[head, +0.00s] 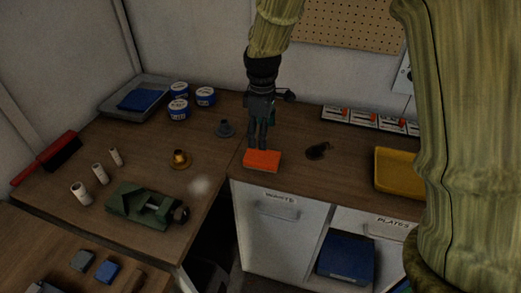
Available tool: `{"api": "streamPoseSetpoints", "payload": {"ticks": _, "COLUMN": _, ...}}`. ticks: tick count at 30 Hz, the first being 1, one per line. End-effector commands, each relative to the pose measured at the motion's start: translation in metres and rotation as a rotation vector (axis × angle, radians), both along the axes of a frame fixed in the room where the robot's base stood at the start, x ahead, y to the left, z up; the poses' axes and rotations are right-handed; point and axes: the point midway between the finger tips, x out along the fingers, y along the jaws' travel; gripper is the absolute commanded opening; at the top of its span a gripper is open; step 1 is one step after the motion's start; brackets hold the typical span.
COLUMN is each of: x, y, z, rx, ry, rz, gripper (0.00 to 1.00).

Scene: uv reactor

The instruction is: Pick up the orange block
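The orange block (262,161) lies flat near the front edge of the wooden worktop, above the white drawer fronts. My gripper (264,146) points down right at the block's back side, with its fingertips at or just behind the block's top edge. The fingers look close together. I cannot tell whether they touch the block or have any of it between them.
A small dark object (318,151) and a yellow tray (394,172) are to the right. Blue-labelled tins (178,109) stand further back.

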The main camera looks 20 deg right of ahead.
Motion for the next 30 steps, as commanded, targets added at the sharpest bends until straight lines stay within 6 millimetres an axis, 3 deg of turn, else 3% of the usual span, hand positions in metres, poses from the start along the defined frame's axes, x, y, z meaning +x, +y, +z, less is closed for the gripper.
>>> {"api": "streamPoseSetpoints", "payload": {"ticks": 12, "x": -0.003, "y": -0.011, "z": -0.045, "rx": 0.000, "ry": 0.002, "rz": -0.017, "gripper": 0.86}}
{"api": "streamPoseSetpoints", "payload": {"ticks": 23, "x": -0.002, "y": -0.010, "z": -0.062, "rx": 0.000, "ry": 0.001, "rz": -0.016, "gripper": 0.86}}
{"api": "streamPoseSetpoints", "payload": {"ticks": 30, "x": 0.000, "y": -0.010, "z": -0.085, "rx": -0.001, "ry": 0.003, "rz": -0.014, "gripper": 0.86}}
